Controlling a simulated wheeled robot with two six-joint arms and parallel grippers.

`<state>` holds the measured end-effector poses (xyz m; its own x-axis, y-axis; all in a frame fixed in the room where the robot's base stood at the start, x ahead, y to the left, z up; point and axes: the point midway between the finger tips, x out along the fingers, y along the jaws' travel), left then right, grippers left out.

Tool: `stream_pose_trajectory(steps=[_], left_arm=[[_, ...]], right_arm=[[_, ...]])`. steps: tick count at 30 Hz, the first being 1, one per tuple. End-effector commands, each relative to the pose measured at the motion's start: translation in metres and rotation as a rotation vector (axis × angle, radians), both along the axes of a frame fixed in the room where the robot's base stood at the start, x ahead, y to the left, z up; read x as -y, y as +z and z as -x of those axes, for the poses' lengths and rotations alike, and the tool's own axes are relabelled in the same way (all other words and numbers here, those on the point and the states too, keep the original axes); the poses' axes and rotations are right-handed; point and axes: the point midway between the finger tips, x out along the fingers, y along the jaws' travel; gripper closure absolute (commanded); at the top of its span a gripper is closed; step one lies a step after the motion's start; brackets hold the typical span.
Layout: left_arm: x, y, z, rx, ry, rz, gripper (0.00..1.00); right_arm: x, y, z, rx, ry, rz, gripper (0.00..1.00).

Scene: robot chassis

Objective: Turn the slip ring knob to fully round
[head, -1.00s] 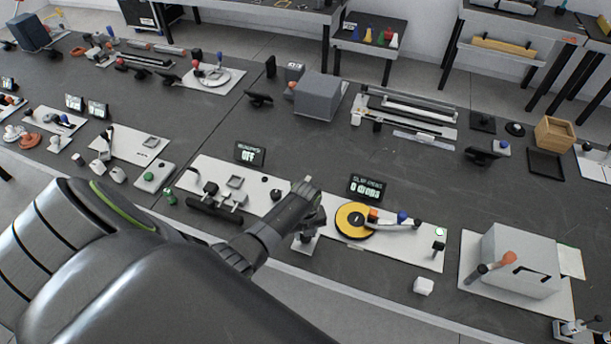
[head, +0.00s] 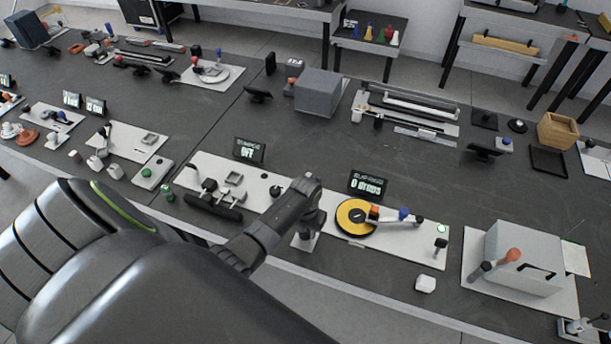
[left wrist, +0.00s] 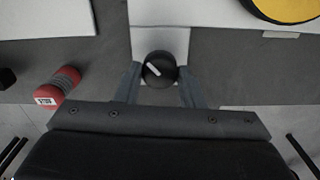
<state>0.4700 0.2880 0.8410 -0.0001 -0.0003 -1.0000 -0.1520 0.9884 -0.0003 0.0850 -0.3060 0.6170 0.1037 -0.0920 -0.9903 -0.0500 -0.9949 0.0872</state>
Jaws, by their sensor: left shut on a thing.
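The black round knob (left wrist: 160,66) sits on a small white plate, with a white pointer line toward its upper left in the left wrist view. The two fingers of my left gripper (left wrist: 159,74) stand on its left and right sides, shut on it. In the head view my left gripper (head: 309,230) comes down over the small white plate (head: 304,243) and mostly hides the knob. My right gripper is not in view.
A white panel with black handles (head: 216,195) lies left of my gripper. A grey box on a white plate (head: 525,258) stands to the right.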

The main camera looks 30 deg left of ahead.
Motion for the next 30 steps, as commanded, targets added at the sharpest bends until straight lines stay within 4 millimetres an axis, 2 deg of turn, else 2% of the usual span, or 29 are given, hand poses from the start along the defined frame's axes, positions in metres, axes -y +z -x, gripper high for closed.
stream_pose_trajectory(steps=[16,17,21,30], left_arm=[[-0.0002,0.0007,-0.0009,0.003,-0.022,-0.001,0.88],[-0.0002,0.0007,-0.0009,0.003,-0.022,-0.001,0.61],[-0.0003,0.0005,-0.0006,0.002,-0.022,-0.001,0.43],[-0.0002,0.0009,-0.0003,0.001,-0.022,0.000,0.43]], right_arm=[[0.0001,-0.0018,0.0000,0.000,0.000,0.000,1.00],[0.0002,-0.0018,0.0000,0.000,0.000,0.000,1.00],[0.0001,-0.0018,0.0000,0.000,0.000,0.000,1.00],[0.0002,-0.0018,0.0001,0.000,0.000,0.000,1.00]])
